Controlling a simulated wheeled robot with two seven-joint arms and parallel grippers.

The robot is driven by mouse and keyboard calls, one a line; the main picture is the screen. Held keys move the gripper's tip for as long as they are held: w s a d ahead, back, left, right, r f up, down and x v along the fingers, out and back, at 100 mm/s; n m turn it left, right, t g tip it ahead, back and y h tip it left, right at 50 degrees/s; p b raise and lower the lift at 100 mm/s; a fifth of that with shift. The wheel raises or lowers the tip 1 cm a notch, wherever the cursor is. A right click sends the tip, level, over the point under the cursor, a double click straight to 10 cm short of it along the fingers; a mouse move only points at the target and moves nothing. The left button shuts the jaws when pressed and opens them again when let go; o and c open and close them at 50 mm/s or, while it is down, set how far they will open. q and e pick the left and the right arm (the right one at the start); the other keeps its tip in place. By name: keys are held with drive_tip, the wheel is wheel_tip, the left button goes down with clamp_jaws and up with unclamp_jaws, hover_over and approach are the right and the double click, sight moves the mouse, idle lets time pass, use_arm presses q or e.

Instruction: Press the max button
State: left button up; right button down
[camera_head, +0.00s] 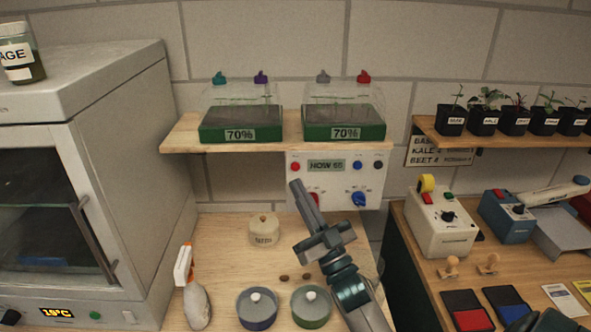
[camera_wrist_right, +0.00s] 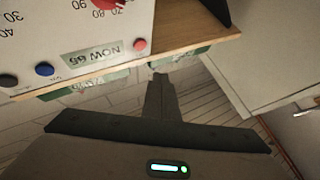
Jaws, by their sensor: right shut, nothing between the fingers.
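The white control panel (camera_head: 340,176) hangs under the middle shelf, with a display (camera_head: 327,165) reading NOW 65. A red button (camera_head: 295,166) is left of the display; a blue button (camera_head: 357,165) and a dark button (camera_head: 378,165) are right of it. Their small labels are too blurred to tell which is max. My right gripper (camera_head: 296,184) is shut and empty, its tip just below the red button in the head view. In the upside-down wrist view, the gripper tip (camera_wrist_right: 160,78) shows near the red button (camera_wrist_right: 140,44); contact cannot be told. My left gripper is not in view.
Below the buttons are a red dial (camera_head: 314,198), partly behind my gripper, and a blue dial (camera_head: 358,200). Two green trays with clear lids stand on the shelf (camera_head: 180,136) above. A spray bottle (camera_head: 195,300) and several pots stand on the bench below.

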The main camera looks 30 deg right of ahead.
drive_tip(key=shift+w+d+b, duration=0.2)
drive_tip(key=shift+w+d, duration=0.45)
drive_tip(key=shift+w, duration=0.35)
drive_tip(key=shift+w+d+b, duration=0.15)
drive_tip(key=shift+w+d, duration=0.45)
drive_tip(key=shift+w, duration=0.4)
drive_tip(key=shift+w+d, duration=0.4)
drive_tip(key=shift+w, duration=0.25)
idle(1.5)
drive_tip(key=shift+s, duration=0.1)
drive_tip(key=shift+s+a, duration=0.45)
drive_tip(key=shift+s, duration=0.15)
drive_tip(key=shift+s, duration=0.1)
idle(0.4)
drive_tip(key=s+a, duration=0.1)
drive_tip(key=s+p, duration=0.1)
drive_tip(key=s+a, duration=0.1)
drive_tip(key=s, duration=0.1)
drive_tip(key=shift+a+p, duration=0.3)
drive_tip(key=shift+p, duration=0.1)
drive_tip(key=shift+f, duration=0.1)
idle(0.8)
